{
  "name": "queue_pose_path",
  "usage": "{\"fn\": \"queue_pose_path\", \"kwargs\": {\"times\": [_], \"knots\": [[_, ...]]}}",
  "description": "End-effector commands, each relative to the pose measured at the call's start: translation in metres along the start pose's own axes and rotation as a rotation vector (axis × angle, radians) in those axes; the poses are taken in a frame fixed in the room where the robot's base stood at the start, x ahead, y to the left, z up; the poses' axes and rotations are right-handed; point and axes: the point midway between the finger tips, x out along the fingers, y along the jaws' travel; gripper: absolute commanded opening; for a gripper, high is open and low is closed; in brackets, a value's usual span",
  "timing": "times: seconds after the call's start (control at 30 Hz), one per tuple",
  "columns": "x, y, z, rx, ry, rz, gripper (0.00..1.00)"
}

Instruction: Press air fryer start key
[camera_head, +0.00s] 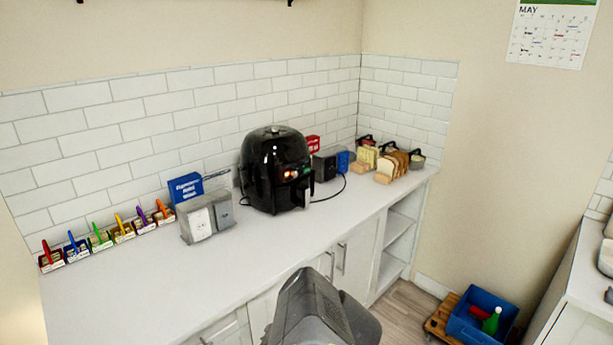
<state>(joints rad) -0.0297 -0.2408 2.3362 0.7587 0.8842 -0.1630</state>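The black air fryer (268,165) stands upright on the white counter, near the middle of the view. Its front faces right and toward me, with small orange and pale lights on the control panel (292,174). The separate keys are too small to tell apart, so I cannot pick out the start key. A handle (303,194) sticks out below the panel. A grey part of my arm shows at the bottom centre, in front of the counter and well apart from the fryer. My gripper's fingers are not in view.
A grey napkin dispenser (206,217) with a blue sign (186,187) stands left of the fryer. Several small bins with coloured scoops line the left wall. Bread (392,166) and other goods stand right. A black cord lies beside the fryer. The front counter (160,270) is clear.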

Motion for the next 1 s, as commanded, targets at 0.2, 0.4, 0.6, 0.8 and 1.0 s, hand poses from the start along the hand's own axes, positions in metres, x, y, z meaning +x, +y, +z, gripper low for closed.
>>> {"fn": "queue_pose_path", "kwargs": {"times": [0.2,0.4,0.6,0.8,1.0], "knots": [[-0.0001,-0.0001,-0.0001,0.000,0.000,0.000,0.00],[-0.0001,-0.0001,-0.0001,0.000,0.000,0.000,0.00],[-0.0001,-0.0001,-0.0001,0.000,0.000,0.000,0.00],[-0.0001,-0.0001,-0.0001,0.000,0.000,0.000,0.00],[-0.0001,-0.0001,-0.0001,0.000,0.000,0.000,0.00]]}}
